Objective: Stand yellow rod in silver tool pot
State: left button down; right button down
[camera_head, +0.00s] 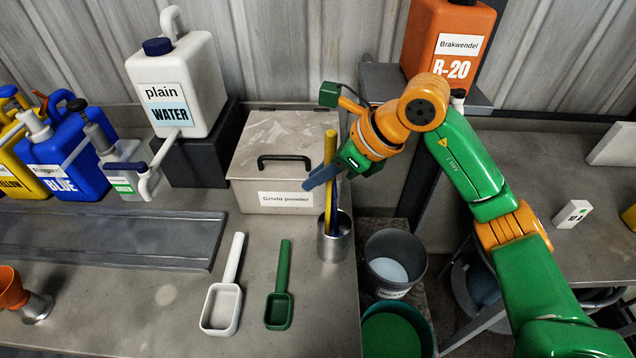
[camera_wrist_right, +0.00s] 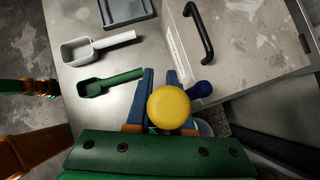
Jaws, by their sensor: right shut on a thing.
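The yellow rod (camera_head: 331,150) is upright. Its lower end reaches into the mouth of the silver tool pot (camera_head: 335,245), which stands near the right edge of the bench. My right gripper (camera_head: 328,176) is shut on the rod's upper half, above the pot, with blue fingers on either side. In the right wrist view the rod's round yellow end (camera_wrist_right: 169,107) faces the camera between the fingertips and hides most of the pot. A dark blue knob (camera_wrist_right: 201,88) shows beside it. Whether the rod touches the pot's bottom is hidden. My left gripper is not in view.
A lidded metal box (camera_head: 270,165) stands close behind the pot. White (camera_head: 222,305) and green (camera_head: 279,310) scoops lie left of the pot. Buckets (camera_head: 395,262) stand below the bench's right edge. A white water canister (camera_head: 180,85) and coloured jugs line the back left.

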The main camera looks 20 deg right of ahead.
aim_at(329, 196)
notch_tip(329, 196, down, 2)
jog(key=shift+s+d+f, duration=0.1)
jog(key=shift+d+f, duration=0.05)
jog(key=shift+f, duration=0.2)
jog(key=c, duration=0.8)
grip_release()
